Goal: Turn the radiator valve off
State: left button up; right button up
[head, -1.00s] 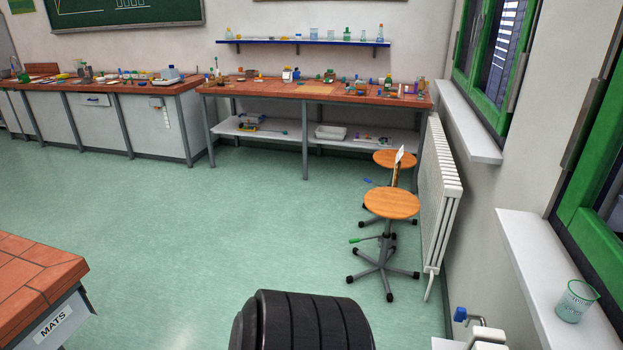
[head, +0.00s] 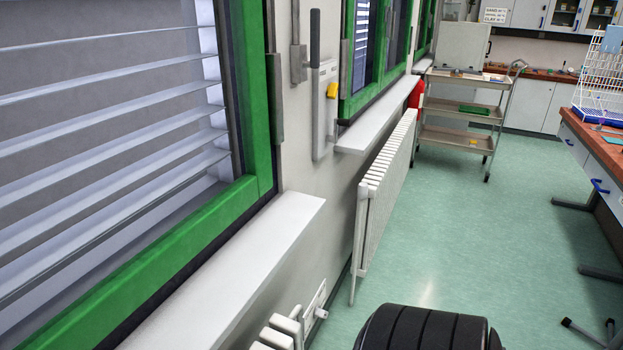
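A white ribbed radiator (head: 378,185) stands against the window wall in the middle of the head view. The end of a second white radiator (head: 283,332) shows at the bottom edge, below the near window sill; most of it is out of view. A small pale fitting (head: 321,312) sticks out by the wall at its end. I cannot tell whether this fitting is a valve or how it is set. No blue valve knob shows now. Neither of my grippers is in view.
A grey wall box with a lever and yellow part (head: 332,90) hangs between the windows. White sills (head: 245,255) jut out over the radiators. A trolley (head: 462,110) stands farther back. A bench (head: 600,145) is at the right. Green floor (head: 490,235) between is clear.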

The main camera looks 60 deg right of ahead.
aim_at(319, 313)
jog(key=z, duration=2.05)
